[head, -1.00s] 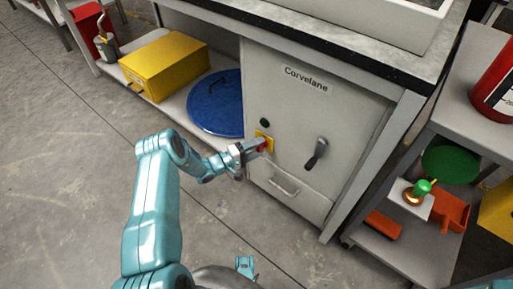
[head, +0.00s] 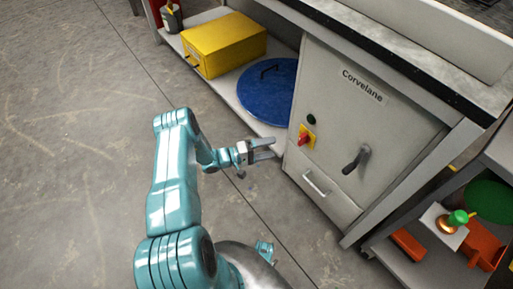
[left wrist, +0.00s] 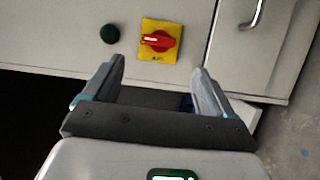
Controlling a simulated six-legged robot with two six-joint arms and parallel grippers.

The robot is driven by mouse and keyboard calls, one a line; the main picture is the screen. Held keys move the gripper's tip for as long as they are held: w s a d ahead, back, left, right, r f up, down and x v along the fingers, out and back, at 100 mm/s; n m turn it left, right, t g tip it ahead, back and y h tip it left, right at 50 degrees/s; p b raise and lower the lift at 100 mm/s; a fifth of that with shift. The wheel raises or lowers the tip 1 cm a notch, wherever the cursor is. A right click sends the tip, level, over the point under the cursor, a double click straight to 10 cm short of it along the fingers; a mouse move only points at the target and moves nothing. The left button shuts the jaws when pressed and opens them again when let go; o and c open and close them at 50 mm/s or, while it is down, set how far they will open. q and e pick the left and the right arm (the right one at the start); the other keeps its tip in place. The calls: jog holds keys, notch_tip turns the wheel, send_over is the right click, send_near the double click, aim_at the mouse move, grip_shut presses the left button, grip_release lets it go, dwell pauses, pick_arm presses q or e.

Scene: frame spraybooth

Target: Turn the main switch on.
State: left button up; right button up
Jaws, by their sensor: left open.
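The main switch is a red rotary knob (head: 304,139) on a yellow square plate (head: 308,132), on the front of the pale grey Corvelane cabinet (head: 335,85). In the left wrist view the red knob (left wrist: 158,41) lies roughly level across its plate, with a white mark at its left end. My left gripper (head: 274,148) is open and empty, pulled back from the cabinet front, left of the switch in the head view. In the left wrist view its fingers (left wrist: 160,68) point toward the switch with a gap between. I do not see my right gripper.
A dark green button (head: 311,119) sits beside the switch. A black lever handle (head: 356,160) and a metal drawer pull (head: 316,184) stick out of the cabinet. A blue round lid (head: 266,92) and a yellow box (head: 224,45) sit on the low shelf. The floor at left is clear.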

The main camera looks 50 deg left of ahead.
pick_arm(q)
jog(key=shift+v, duration=2.25)
jog(key=shift+d, duration=0.15)
jog(key=s+d+f+m+g+h, duration=0.1)
jog(key=s+d+f+g+h, duration=0.1)
jog(key=d+g, duration=0.5)
jog(key=s+d+f+m+g+h, duration=0.2)
jog(key=d+g, duration=0.2)
jog(key=d, duration=0.8)
jog(key=s+d+m+g+y, duration=0.5)
jog(key=s+d+g+y, duration=0.25)
jog(key=s, duration=0.35)
jog(key=d+r+m+t+p, duration=0.1)
jog(key=d+r+p, duration=0.1)
jog(key=r+p, duration=1.1)
jog(key=d+r+m+t+p, duration=0.1)
jog(key=d+r+t+p, duration=0.1)
jog(key=r+p, duration=1.1)
notch_tip(320, 180, up, 3)
jog(key=shift+r+y, duration=0.1)
jog(key=shift+y, duration=0.25)
